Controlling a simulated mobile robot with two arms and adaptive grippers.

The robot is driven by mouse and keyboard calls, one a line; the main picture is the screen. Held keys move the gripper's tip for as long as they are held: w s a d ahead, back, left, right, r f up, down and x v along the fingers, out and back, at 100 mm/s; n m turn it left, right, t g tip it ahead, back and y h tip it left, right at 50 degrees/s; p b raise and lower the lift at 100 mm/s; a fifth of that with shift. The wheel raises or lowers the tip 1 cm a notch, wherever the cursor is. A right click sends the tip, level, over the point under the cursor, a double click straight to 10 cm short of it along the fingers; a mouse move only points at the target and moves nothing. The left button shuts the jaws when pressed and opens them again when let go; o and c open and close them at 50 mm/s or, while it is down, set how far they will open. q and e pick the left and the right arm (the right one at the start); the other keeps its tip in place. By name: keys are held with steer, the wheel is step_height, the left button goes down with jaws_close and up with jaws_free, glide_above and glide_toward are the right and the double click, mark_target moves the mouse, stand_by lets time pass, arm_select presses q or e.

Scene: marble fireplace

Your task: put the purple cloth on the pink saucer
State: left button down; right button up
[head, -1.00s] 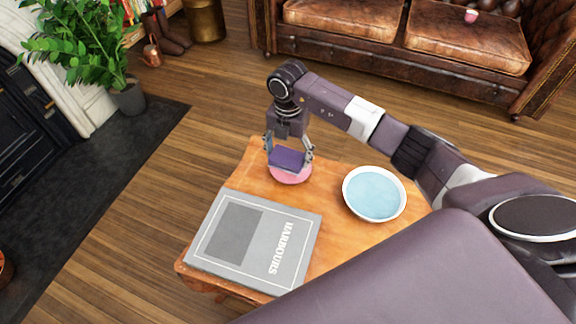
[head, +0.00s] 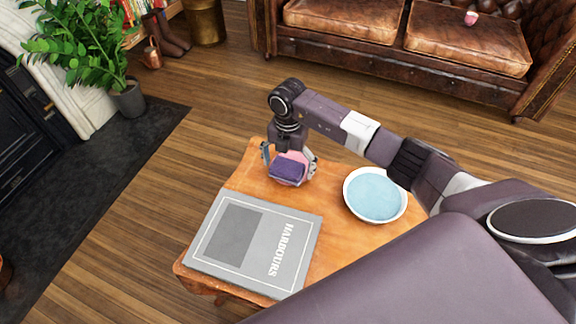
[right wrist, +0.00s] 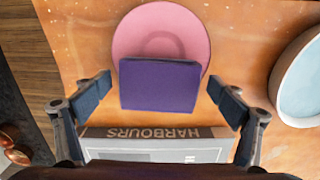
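The purple cloth (head: 287,172) is a folded square. In the right wrist view the cloth (right wrist: 160,86) covers the lower middle of the round pink saucer (right wrist: 160,30) and reaches past its near edge. In the head view some of the pink saucer (head: 296,156) shows behind the cloth. My right gripper (right wrist: 161,93) is open around the cloth, with a gap between each finger and the cloth's sides. In the head view the right gripper (head: 289,166) is low over the wooden table. My left gripper is not in view.
A grey book titled HARBOURS (head: 233,235) lies on the table (head: 335,245) in front of the saucer. A white-rimmed bowl with a pale blue inside (head: 375,195) stands to the right. A leather sofa (head: 390,55) and a potted plant (head: 130,98) are beyond.

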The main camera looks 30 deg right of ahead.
mark_target(288, 166)
steer(key=shift+r, duration=0.2)
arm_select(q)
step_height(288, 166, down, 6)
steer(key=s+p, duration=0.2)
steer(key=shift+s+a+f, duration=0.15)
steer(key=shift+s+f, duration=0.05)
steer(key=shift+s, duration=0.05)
arm_select(e)
step_height(288, 166, up, 12)
